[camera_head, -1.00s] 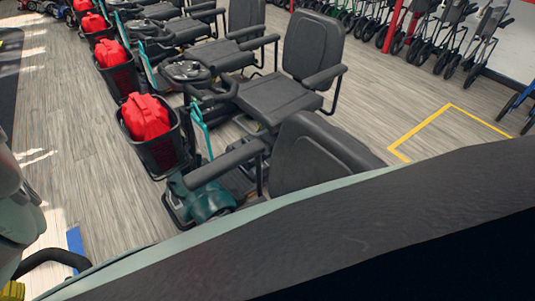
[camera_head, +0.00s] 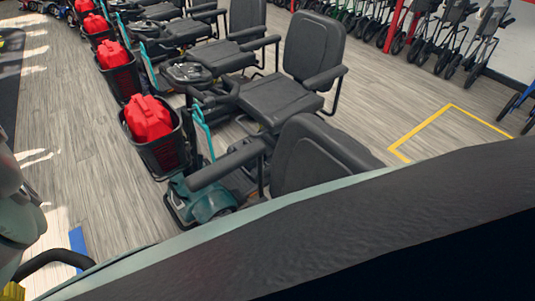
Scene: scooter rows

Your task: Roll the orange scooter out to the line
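I see no orange scooter in this view. A row of mobility scooters runs from the middle toward the upper left. The nearest scooter (camera_head: 206,199) has a dark teal body, a black seat and a front basket (camera_head: 163,158) holding a red container (camera_head: 147,118). A yellow line (camera_head: 421,131) marks part of an outline on the floor at the right. A blue strip (camera_head: 78,243) lies on the floor at the lower left, and I cannot tell which marking is the task's line. Grey parts at the left edge look like my arm. My gripper is not in view.
A large dark surface with a pale teal edge blocks the bottom and lower right. Folded walkers or rollators (camera_head: 447,41) stand along the wall at the upper right. A clear strip of wood-look floor (camera_head: 90,130) runs left of the scooters' baskets.

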